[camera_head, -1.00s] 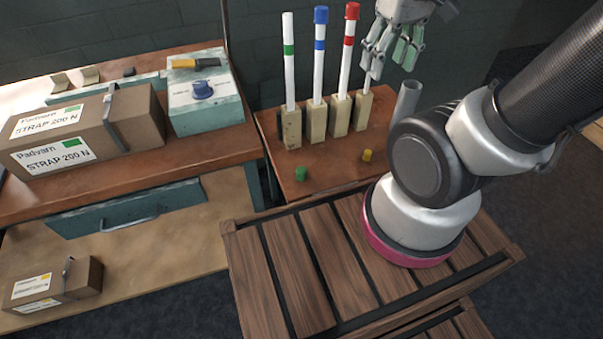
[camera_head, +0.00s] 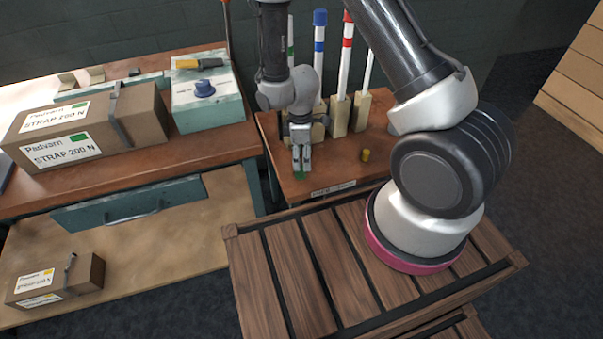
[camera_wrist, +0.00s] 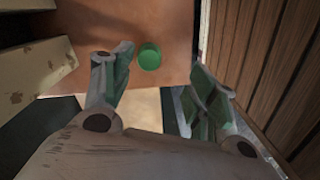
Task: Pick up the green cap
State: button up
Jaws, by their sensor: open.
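The green cap (camera_wrist: 149,56) stands on the small brown table (camera_wrist: 90,20) in the wrist view, near the table's edge. In the head view only a bit of the green cap (camera_head: 301,175) shows at my fingertips. My gripper (camera_head: 301,168) points down over the cap, its fingers apart. In the wrist view my gripper (camera_wrist: 160,82) has one finger to the left of the cap and one to the right, with nothing held between them. The cap lies a little beyond the fingertips in that view. I cannot tell the exact height of the fingers above the table.
A slatted wooden surface (camera_head: 300,270) lies in front. A workbench (camera_head: 130,175) with boxes is left.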

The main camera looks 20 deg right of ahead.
aim_at(301, 172)
jog(key=shift+w+a+f+n+t, duration=0.1)
jog(key=shift+w+a+n+t, duration=0.15)
jog(key=shift+w+n, duration=0.2)
jog(key=shift+w+f, duration=0.1)
jog(key=shift+f, duration=0.1)
notch_tip(301, 172, down, 7)
jog(key=shift+w+d+f, duration=0.1)
jog(key=shift+d+f, duration=0.05)
jog(key=c, duration=0.8)
